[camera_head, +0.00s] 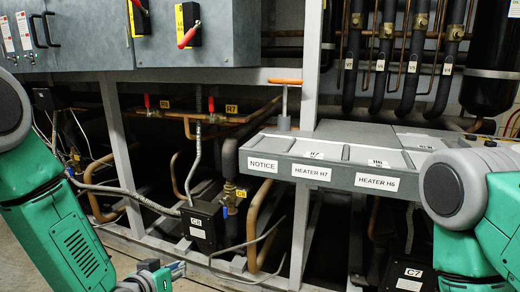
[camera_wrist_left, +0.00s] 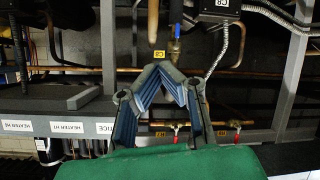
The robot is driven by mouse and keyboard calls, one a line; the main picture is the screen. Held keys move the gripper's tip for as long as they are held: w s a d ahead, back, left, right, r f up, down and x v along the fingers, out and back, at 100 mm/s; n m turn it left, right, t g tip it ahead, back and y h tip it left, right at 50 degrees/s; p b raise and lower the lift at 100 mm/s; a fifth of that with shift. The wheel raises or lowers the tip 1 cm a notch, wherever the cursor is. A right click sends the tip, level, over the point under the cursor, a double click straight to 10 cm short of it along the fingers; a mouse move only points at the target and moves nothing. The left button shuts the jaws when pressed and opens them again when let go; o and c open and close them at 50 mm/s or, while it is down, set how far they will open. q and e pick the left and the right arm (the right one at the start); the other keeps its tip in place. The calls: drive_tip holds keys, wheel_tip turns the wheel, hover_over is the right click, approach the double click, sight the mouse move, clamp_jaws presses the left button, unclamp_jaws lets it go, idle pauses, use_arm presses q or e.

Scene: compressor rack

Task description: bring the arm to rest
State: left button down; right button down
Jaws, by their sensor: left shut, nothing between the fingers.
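My left gripper (camera_head: 172,272) is at the bottom edge of the head view, low in front of the rack, with part of it cut off by the frame. In the left wrist view my left gripper (camera_wrist_left: 162,70) shows its two blue-padded fingers bent inward, tips together, with nothing between them. It appears apart from the rack. My green left arm comes down the left side of the head view. My right arm shows at the right edge, but its gripper is out of frame.
The grey compressor rack frame (camera_head: 123,150) stands ahead, with pipes, red-handled valves (camera_head: 147,101) and a black C8 box (camera_head: 203,226). A grey shelf (camera_head: 335,176) labelled NOTICE, HEATER H7 and HEATER H6 juts out at right. An orange T-handle (camera_head: 285,82) stands on it.

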use_arm(q)
drive_tip(key=s+a+f+g+y+p, duration=0.1)
drive_tip(key=s+a+f+g, duration=0.15)
drive_tip(key=s+f, duration=0.5)
drive_tip(key=s+a+f+g+y+p, duration=0.1)
drive_tip(key=s+f+g, duration=0.3)
drive_tip(key=s, duration=0.6)
drive_tip(key=s+a+f+g+y, duration=0.1)
drive_tip(key=s+a+g, duration=0.1)
drive_tip(key=s, duration=0.6)
drive_tip(key=s+a+f+g+p, duration=0.1)
drive_tip(key=s+a+g, duration=0.2)
drive_tip(key=s, duration=0.6)
drive_tip(key=shift+s+f+y, duration=0.15)
drive_tip(key=shift+s+y, duration=0.1)
drive_tip(key=shift+y, duration=0.15)
drive_tip(key=shift+s, duration=0.1)
